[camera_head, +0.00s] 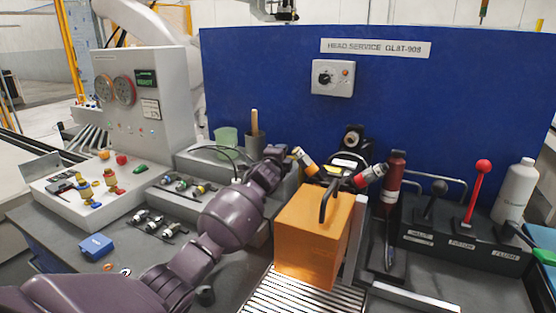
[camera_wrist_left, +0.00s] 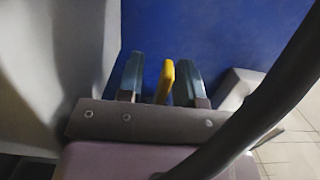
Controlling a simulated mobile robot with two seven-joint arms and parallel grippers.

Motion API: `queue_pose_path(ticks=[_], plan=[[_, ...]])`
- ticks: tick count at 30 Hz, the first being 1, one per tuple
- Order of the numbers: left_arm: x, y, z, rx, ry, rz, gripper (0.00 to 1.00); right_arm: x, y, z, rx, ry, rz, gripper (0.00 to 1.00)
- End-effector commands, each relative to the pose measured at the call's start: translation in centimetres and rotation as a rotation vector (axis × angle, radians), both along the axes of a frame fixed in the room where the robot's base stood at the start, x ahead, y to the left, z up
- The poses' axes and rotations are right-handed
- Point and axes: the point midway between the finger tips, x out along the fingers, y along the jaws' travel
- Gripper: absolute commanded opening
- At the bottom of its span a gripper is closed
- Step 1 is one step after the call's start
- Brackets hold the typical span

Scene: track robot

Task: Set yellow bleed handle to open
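A yellow handle (camera_wrist_left: 167,82) stands between the two fingers of my left gripper (camera_wrist_left: 160,78) in the left wrist view. It lies close to the right finger, with a clear gap to the left finger; I cannot tell if it touches the right one. In the head view my purple left arm reaches to the middle of the bench, its hand (camera_head: 272,160) just left of a yellow cylinder end (camera_head: 305,161), which seems to be the same handle. The fingertips are hard to make out there. My right gripper is not in view.
An orange box (camera_head: 305,238) stands right of my left arm. A red-capped part (camera_head: 369,173), a dark red bottle (camera_head: 394,178) and a lever panel (camera_head: 455,235) stand further right. A blue wall panel (camera_head: 260,80) closes the back. A gauge cabinet (camera_head: 160,95) stands left.

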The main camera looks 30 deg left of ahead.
Motion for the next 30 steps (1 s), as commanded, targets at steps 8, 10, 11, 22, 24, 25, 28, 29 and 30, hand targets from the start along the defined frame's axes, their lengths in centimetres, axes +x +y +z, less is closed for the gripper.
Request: queue_pose_path(ticks=[8,10,11,22,24,25,28,29,30], plan=[[-3.2,-0.7,0.4,0.001,-0.004,-0.001,0.33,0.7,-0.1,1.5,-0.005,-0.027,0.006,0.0],[-4.4,-0.9,0.4,0.001,-0.003,0.0,0.33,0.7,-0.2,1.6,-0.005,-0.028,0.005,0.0],[-4.9,-1.0,0.3,0.001,-0.003,0.0,0.33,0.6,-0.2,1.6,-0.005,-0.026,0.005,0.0],[-9.6,-2.0,0.1,0.0,-0.001,0.0,0.33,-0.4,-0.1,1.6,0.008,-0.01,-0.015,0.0],[-10.0,-2.1,0.1,0.0,-0.001,0.0,0.33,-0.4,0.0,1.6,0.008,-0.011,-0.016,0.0],[-10.1,-2.2,0.1,0.0,-0.001,0.0,0.33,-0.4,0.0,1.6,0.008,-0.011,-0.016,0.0],[-10.3,-2.2,0.0,0.0,0.0,0.0,0.33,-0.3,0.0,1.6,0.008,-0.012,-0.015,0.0],[-10.3,-2.2,0.0,0.0,0.0,0.0,0.33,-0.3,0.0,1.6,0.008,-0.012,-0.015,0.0],[-10.3,-2.2,0.0,0.0,0.0,0.0,0.33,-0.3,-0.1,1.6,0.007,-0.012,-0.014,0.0]])
